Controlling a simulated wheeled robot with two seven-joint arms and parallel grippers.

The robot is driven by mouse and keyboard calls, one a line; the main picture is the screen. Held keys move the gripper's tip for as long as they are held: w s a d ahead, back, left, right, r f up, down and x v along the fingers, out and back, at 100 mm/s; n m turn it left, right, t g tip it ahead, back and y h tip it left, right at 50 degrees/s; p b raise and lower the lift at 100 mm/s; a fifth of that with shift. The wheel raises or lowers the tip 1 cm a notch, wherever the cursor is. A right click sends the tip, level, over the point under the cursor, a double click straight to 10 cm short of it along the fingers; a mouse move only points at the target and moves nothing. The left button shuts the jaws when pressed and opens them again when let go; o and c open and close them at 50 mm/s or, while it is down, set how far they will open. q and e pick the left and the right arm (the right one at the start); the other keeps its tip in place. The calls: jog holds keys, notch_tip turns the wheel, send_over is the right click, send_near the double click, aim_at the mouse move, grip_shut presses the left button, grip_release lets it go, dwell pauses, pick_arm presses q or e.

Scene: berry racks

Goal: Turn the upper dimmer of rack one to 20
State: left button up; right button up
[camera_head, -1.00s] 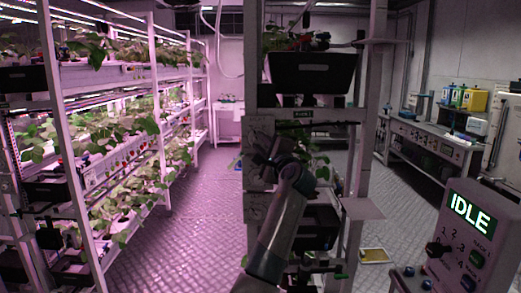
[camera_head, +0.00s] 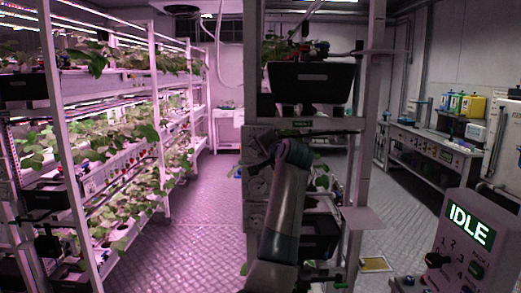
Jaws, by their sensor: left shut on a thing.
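Rack one (camera_head: 366,130) stands in the middle, with a grey control panel (camera_head: 257,202) low on its left front. Round pale dials (camera_head: 259,187) show on the panel, too small to read. My left gripper (camera_head: 264,162) is at the upper part of this panel, mostly hidden behind my own forearm and wrist. It is shut on the upper dimmer's knob, which the gripper itself covers. The knob's setting cannot be seen. My right gripper is not in view.
A black bin (camera_head: 311,82) sits high on the rack. A shelf plate (camera_head: 362,219) juts out at its right. A control box reading IDLE (camera_head: 462,240) stands at lower right. Long plant racks (camera_head: 112,192) line the left. The aisle floor (camera_head: 195,225) is clear.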

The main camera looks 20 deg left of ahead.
pick_arm(q)
jog(key=shift+f+n, duration=0.1)
jog(key=shift+n, duration=0.2)
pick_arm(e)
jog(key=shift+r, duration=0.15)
pick_arm(q)
jog(key=o, duration=1.1)
jog(key=shift+c, duration=0.2)
jog(key=shift+s+h, duration=0.1)
jog(key=shift+h, duration=0.2)
jog(key=shift+s+d+b, duration=0.3)
jog(key=shift+s+d, duration=0.05)
jog(key=shift+s, duration=0.05)
jog(key=b+v, duration=0.5)
jog(key=v, duration=1.1)
jog(key=shift+r, duration=0.2)
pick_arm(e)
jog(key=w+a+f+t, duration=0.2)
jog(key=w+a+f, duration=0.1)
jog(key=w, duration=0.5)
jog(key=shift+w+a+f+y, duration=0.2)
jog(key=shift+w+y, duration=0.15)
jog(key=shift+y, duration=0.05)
pick_arm(q)
jog(key=shift+f, duration=0.1)
